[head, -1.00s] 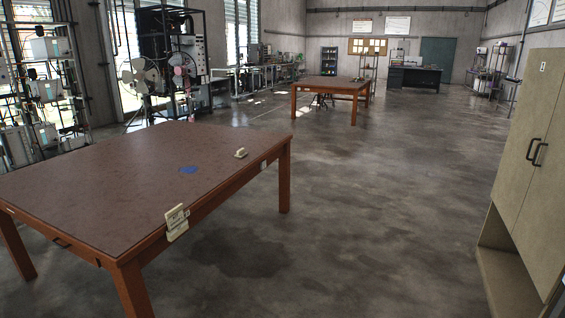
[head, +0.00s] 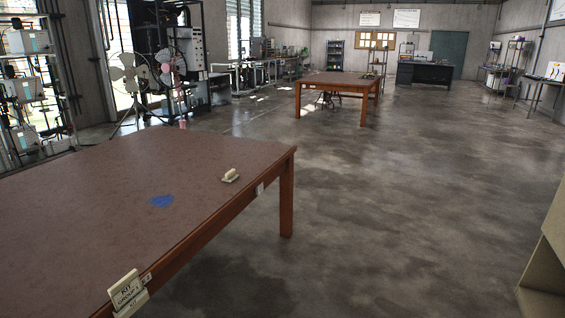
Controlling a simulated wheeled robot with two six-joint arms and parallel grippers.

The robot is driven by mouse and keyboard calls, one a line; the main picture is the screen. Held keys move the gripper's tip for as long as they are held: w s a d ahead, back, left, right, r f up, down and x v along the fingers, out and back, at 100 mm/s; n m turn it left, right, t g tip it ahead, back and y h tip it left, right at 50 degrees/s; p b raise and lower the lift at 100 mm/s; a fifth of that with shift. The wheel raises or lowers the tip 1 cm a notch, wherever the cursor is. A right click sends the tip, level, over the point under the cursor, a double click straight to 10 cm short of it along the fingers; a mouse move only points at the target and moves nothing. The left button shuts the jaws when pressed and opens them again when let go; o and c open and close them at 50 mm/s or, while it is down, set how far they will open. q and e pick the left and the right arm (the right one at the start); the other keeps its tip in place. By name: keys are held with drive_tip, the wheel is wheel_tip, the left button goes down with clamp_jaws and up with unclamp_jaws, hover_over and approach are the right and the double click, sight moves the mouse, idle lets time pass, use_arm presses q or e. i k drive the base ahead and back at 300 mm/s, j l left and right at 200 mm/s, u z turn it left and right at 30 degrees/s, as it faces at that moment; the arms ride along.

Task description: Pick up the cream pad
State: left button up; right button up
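A small cream block-like thing (head: 230,175) lies on the brown-topped table (head: 110,185), close to its right edge near the far right corner. It is small in view; it may be the cream pad, but I cannot tell for sure. Neither of my grippers is in view.
A blue round patch (head: 162,201) lies on the tabletop. A cream lettered sign (head: 127,290) stands at the table's near right edge. A beige cabinet (head: 545,262) stands at the right. The concrete floor (head: 400,200) between is clear. A second table (head: 338,79) stands farther back.

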sight(231, 175)
drive_tip(key=i, duration=1.8)
